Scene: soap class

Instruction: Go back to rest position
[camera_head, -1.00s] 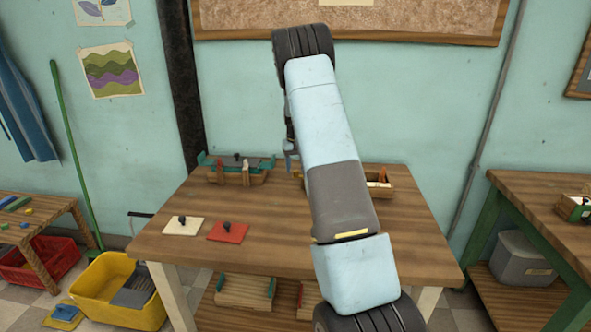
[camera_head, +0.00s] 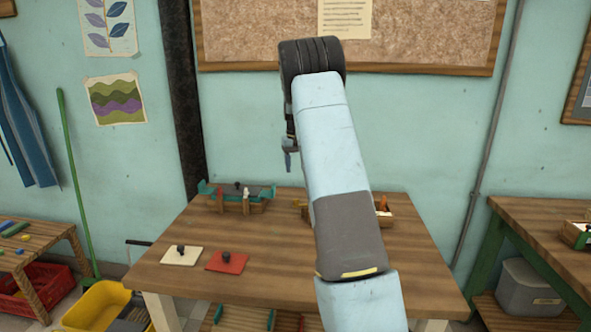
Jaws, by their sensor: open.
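My arm rises through the middle of the view, over the wooden table (camera_head: 300,285). My gripper (camera_head: 288,158) shows only in part, as a dark finger pointing down at the left of the arm's upper end. It is open and holds nothing that I can see. It hangs above the back of the table, apart from the things there. The rest of the gripper is hidden behind the arm.
On the table are a soap mould box with green ends (camera_head: 237,199), a white lid (camera_head: 181,256) and a red lid (camera_head: 227,262). Another wooden box (camera_head: 384,214) is partly hidden behind my arm. A side table (camera_head: 543,240) stands at right, a yellow bucket (camera_head: 95,307) at left.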

